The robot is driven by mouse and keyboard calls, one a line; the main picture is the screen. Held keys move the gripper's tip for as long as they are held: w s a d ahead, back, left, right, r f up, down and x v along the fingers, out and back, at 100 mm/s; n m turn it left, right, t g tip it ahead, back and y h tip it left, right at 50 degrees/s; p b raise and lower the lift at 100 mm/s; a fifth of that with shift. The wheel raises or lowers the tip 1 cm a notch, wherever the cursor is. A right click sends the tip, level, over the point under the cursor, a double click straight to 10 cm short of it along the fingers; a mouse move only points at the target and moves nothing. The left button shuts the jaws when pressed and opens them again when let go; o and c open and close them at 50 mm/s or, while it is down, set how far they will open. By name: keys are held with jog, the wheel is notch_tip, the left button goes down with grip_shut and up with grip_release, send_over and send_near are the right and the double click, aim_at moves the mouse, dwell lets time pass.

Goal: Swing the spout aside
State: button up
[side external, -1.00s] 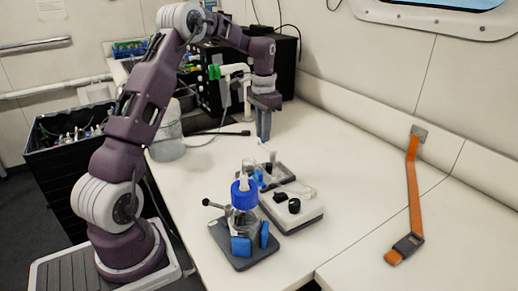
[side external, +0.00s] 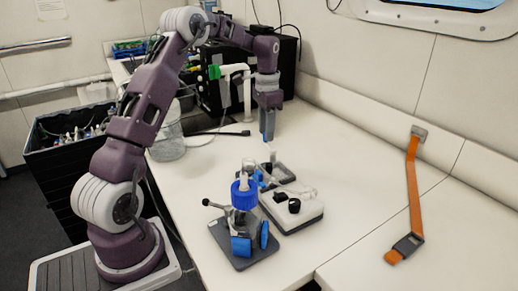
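My gripper (side external: 268,136) points down above the far part of the white bench, behind the small apparatus. Its fingers look close together, but I cannot tell whether they are open or shut; I see nothing held. A blue-capped bottle (side external: 244,193) stands upright in a dark clamp base (side external: 246,258) with blue pads. Behind it is a grey tray-like holder (side external: 284,171) with small upright parts. A white box (side external: 296,208) with black knobs and a clear curved piece (side external: 303,190) sits to the right. I cannot tell for sure which part is the spout. My gripper appears apart from all these.
An orange strap (side external: 412,190) with a buckle lies at the right. A clear tub (side external: 167,135) stands at the bench's left edge, near a black rod (side external: 220,133). Black equipment (side external: 285,65) fills the back. The bench between apparatus and strap is clear.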

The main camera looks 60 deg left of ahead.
jog(key=shift+r, duration=2.15)
jog(key=s+d+r+t+y, duration=0.1)
jog(key=s+d+r, duration=0.35)
jog(key=d, duration=0.25)
jog(key=s+d+r+t, duration=0.1)
jog(key=s+d+r, duration=0.3)
jog(key=d+r, duration=0.25)
jog(key=s+d+f+t, duration=0.1)
jog(key=s+d, duration=0.2)
jog(key=s, duration=0.4)
jog(key=s+d+f+n+t, duration=0.1)
jog(key=s+d, duration=0.3)
jog(key=s, duration=0.2)
jog(key=s+d+f+n+t+h, duration=0.1)
jog(key=s+d, duration=0.3)
jog(key=s, duration=0.3)
jog(key=shift+s+d+t, duration=0.15)
jog(key=shift+s+t, duration=0.15)
jog(key=shift+s, duration=0.05)
jog(key=shift+c, duration=0.2)
